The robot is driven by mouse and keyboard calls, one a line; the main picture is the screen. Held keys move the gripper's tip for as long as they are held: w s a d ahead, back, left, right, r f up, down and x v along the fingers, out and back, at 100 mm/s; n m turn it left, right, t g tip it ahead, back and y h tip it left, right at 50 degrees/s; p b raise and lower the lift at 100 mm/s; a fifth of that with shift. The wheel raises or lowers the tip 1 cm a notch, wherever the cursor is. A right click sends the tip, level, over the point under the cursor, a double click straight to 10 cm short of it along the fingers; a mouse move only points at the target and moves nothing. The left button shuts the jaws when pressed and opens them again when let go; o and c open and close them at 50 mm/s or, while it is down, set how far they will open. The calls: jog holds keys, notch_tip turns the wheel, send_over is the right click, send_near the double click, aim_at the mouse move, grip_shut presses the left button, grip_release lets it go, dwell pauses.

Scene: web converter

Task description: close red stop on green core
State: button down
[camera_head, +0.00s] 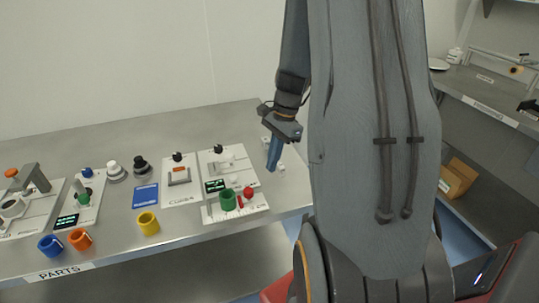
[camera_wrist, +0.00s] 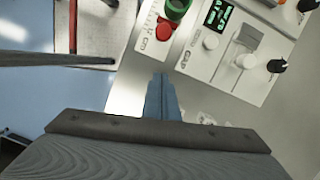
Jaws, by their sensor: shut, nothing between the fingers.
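The green core (camera_head: 228,200) is a green ring-shaped cylinder standing on a white station plate at the right end of the bench. It is partly cut off at the top edge of the wrist view (camera_wrist: 177,8). The red stop (camera_head: 248,192) has a round red knob and sits just right of the core; it also shows in the wrist view (camera_wrist: 165,31). I cannot tell whether stop and core touch. My gripper (camera_head: 274,168) is shut and empty, pointing down, right of and apart from the stop. Its blue fingers show in the wrist view (camera_wrist: 160,80).
Blue (camera_head: 51,245), orange (camera_head: 80,239) and yellow (camera_head: 148,223) rings stand along the bench's front. Stations with black knobs and a slider stand behind the core. Small white pieces (camera_head: 281,169) lie near my gripper.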

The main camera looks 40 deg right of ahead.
aim_at(246, 197)
jog(key=p+x, duration=0.1)
jog(key=x, duration=0.4)
jog(key=a+p, duration=0.1)
jog(key=a, duration=0.2)
jog(key=shift+a+f+p, duration=0.1)
jog(key=shift+a+p, duration=0.2)
jog(key=shift+a, duration=0.2)
